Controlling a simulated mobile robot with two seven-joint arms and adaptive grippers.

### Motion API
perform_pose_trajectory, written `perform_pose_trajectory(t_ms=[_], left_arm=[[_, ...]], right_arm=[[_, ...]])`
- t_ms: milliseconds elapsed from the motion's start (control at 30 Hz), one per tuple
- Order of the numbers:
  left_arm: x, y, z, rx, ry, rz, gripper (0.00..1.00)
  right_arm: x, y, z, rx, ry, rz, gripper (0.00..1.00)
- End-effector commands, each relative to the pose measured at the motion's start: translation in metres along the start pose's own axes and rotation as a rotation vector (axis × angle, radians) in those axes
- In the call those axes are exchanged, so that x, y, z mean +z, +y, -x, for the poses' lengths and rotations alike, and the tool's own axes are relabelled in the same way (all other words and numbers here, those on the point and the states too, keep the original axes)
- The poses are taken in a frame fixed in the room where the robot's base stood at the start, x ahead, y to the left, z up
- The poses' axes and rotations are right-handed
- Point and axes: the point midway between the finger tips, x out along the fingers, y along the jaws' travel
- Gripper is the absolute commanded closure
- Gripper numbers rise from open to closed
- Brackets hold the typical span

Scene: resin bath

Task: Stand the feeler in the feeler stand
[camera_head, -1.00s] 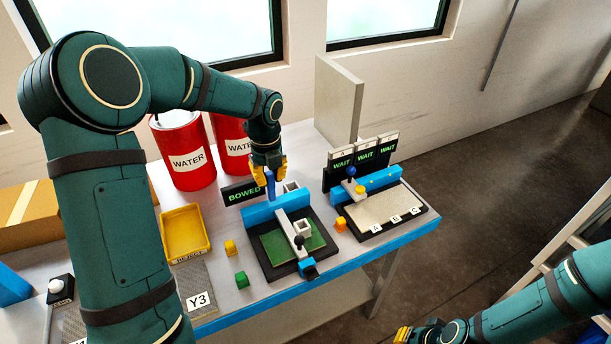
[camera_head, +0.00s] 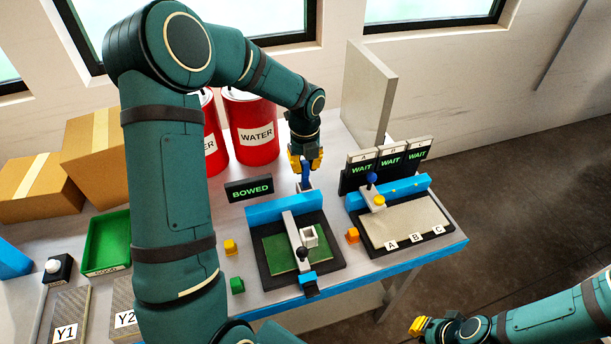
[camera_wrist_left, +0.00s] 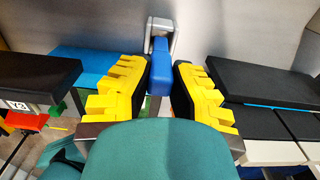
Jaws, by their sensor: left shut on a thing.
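The feeler (camera_head: 306,174) is a blue bar, held upright by my left gripper (camera_head: 305,163) behind the blue rail. My left gripper is shut on it, and the yellow fingers sit on either side of it in the left wrist view (camera_wrist_left: 163,82). The feeler (camera_wrist_left: 160,66) also shows there, its far end meeting a small grey socket, the feeler stand (camera_wrist_left: 161,24). In the head view the stand (camera_head: 302,188) lies under the feeler's lower end, mostly hidden. I cannot tell how deep the feeler sits. My right gripper (camera_head: 418,326) is at the lower right, apart from the table.
In front of the stand are a blue rail (camera_head: 262,211) and a fixture with a green plate (camera_head: 281,252). A "BOWED" sign (camera_head: 249,189) stands left, with red water drums (camera_head: 252,133) behind. A plate marked A, B, C (camera_head: 408,226) lies right, below "WAIT" displays (camera_head: 390,160).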

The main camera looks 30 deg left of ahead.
Motion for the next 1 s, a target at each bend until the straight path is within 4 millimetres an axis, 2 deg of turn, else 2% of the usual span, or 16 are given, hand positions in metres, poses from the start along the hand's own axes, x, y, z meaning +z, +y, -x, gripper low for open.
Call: perform_pose_trajectory(t_ms=[300, 700, 733, 767, 800, 1000], left_arm=[[-0.001, 0.000, -0.036, 0.001, 0.001, -0.002, 1.00], [0.000, 0.000, -0.041, 0.000, 0.000, -0.001, 1.00], [0.000, 0.000, -0.041, 0.000, 0.000, -0.001, 0.75], [0.000, 0.000, -0.041, 0.000, 0.000, -0.001, 0.65], [0.000, 0.000, -0.041, 0.000, 0.000, -0.001, 0.59], [0.000, 0.000, -0.040, 0.000, 0.000, -0.001, 0.59]], right_arm=[[0.003, 0.002, -0.007, -0.001, -0.006, 0.002, 1.00], [0.003, 0.003, -0.007, -0.001, -0.007, 0.002, 1.00], [0.004, 0.003, -0.007, -0.001, -0.008, 0.002, 1.00], [0.004, 0.003, -0.007, -0.001, -0.008, 0.002, 1.00], [0.003, 0.003, -0.007, -0.001, -0.007, 0.002, 1.00], [0.003, 0.003, -0.007, -0.001, -0.007, 0.002, 1.00]])
